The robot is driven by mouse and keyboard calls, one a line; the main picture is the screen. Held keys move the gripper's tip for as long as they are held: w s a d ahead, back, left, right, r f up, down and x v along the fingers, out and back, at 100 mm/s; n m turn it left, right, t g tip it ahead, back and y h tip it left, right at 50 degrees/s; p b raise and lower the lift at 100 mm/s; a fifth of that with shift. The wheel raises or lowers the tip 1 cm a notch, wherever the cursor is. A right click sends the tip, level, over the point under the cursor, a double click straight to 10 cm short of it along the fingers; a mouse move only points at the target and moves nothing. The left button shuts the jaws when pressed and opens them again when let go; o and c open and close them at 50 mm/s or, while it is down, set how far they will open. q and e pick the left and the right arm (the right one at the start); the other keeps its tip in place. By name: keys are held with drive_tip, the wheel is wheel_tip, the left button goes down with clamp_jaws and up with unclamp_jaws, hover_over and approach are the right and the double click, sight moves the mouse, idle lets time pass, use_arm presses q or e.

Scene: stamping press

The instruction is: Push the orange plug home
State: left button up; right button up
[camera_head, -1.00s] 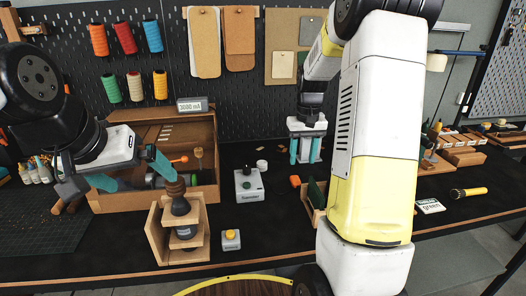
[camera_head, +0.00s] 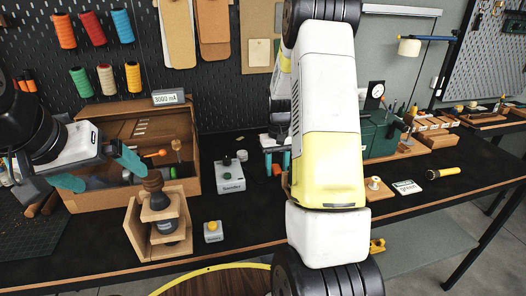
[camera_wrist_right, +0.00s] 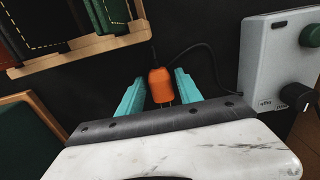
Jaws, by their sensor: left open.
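The orange plug (camera_wrist_right: 161,86) is on the dark tabletop in the right wrist view, its metal pins bare and its black cord running off beyond it. My right gripper (camera_wrist_right: 160,82) has its teal fingers on either side of the plug, with narrow gaps showing. In the head view the plug (camera_head: 277,170) is a small orange patch between the right gripper's fingers (camera_head: 278,162), partly hidden by my right arm. My left gripper (camera_head: 108,170) is open and empty, beside a brown-knobbed tool. I cannot make out a socket for the plug.
A pale box with a green knob (camera_head: 229,175) stands left of the right gripper; it also shows in the right wrist view (camera_wrist_right: 275,70). A wooden stand (camera_head: 137,232) holds the brown-knobbed tool. A small yellow-button box (camera_head: 212,231) stands beside it. A wooden tray edge (camera_wrist_right: 85,52) lies near the plug.

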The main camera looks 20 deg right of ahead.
sight(277, 168)
drive_tip(key=shift+r, duration=0.15)
clamp_jaws()
drive_tip(key=shift+r, duration=2.55)
